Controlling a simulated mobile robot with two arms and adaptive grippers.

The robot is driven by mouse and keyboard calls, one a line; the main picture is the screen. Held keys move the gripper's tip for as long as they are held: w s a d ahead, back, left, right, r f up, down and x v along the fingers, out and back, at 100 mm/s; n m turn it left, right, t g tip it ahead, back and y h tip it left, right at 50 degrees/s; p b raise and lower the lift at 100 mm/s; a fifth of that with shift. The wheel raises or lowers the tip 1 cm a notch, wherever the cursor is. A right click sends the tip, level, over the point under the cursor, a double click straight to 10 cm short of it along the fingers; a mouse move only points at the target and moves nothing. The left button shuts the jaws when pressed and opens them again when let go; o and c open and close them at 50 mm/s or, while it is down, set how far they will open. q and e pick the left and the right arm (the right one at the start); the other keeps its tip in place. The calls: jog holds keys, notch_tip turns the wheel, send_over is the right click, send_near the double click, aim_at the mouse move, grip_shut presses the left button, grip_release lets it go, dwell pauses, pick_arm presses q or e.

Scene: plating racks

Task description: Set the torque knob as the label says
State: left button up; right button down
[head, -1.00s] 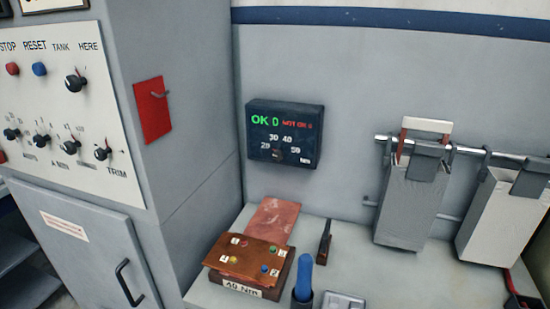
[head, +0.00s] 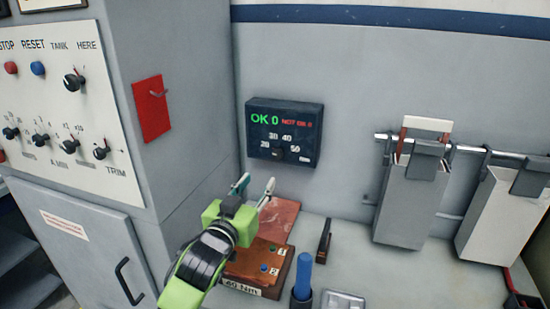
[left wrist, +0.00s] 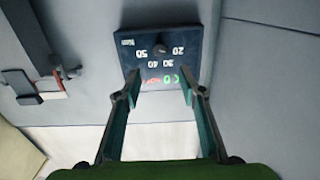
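The dark torque box (head: 312,118) on the back wall shows a green "OK 0", a red "NOT OK 0" and a scale 20, 30, 40, 50 Nm. Its small dark knob (head: 278,152) sits low in the middle; I cannot tell where it points. The label (head: 240,288), reading 40 Nm, is on the front of the wooden block, partly covered by my arm. My left gripper (head: 254,185) is open and empty, below and left of the box. In the left wrist view the knob (left wrist: 157,47) appears upside down beyond the spread fingers. My right gripper is not in view.
A control panel (head: 50,100) with knobs and buttons is at the left. A red plate (head: 153,110) hangs on the cabinet side. A copper plate (head: 281,216), a blue-handled tool (head: 303,275) and a dark slim tool (head: 324,240) are on the bench. Grey holders (head: 412,205) hang from a rail at right.

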aim_at(277, 154)
pick_arm(q)
jog(key=p+x, duration=0.1)
jog(key=x, duration=0.3)
jog(key=p+x, duration=0.1)
jog(key=x, duration=0.4)
jog(key=p+x, duration=0.1)
jog(key=x, duration=0.3)
jog(key=shift+w+d+r, duration=0.15)
jog(key=shift+w+r, duration=0.15)
jog(key=shift+w, duration=0.1)
jog(key=shift+c, duration=0.3)
grip_shut()
